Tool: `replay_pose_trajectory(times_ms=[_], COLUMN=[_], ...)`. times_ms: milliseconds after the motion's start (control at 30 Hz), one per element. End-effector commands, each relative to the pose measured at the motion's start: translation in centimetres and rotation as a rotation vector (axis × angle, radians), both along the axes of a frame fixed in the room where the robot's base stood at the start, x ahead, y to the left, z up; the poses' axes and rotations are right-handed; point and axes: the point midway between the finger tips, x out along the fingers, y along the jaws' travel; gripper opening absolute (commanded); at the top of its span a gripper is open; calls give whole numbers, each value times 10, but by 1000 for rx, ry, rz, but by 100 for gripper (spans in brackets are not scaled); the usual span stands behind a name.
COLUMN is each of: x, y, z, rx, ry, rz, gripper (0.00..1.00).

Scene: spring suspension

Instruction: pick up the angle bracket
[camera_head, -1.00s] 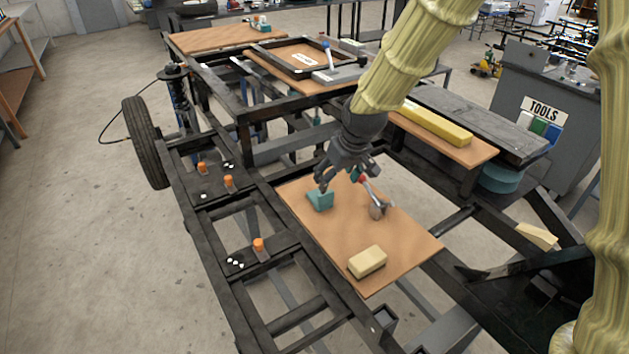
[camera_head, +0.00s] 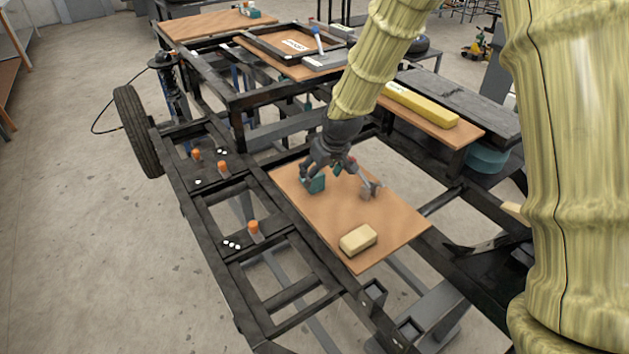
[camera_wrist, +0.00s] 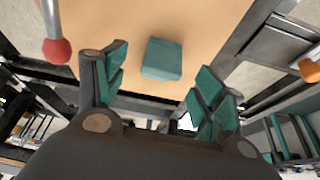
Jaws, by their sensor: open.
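The angle bracket is a small teal piece (camera_head: 313,185) on the near brown board. In the wrist view the teal bracket (camera_wrist: 162,59) lies ahead of the gap between my fingers, a little nearer the top of the picture. My gripper (camera_head: 328,172) is open, points down and is close above the bracket. One finger overlaps the bracket in the head view; I cannot tell whether they touch. The wrist view shows the teal-padded fingers of my gripper (camera_wrist: 158,82) spread apart with nothing held. Part of the bracket is hidden by the finger in the head view.
A grey tool (camera_head: 370,189) lies just right of my gripper; a red ball end (camera_wrist: 57,51) shows in the wrist view. A cream block (camera_head: 358,240) lies at the near end of the brown board (camera_head: 395,228). Black frame rails (camera_head: 297,225) run along the left.

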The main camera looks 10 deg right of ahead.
Motion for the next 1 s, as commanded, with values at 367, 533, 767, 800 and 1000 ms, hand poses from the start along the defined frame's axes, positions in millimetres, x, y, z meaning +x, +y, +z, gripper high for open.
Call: replay_pose_trajectory(times_ms=[367,533,767,800,1000], x=[10,12,12,12,12], y=[7,8,7,7,7], z=[-32,-35,-35,-35,-35], rx=[-1,0,0,0,0], ry=[3,1,1,1,1], rz=[-1,0,-1,-1,0], gripper=[70,70,57,50,14])
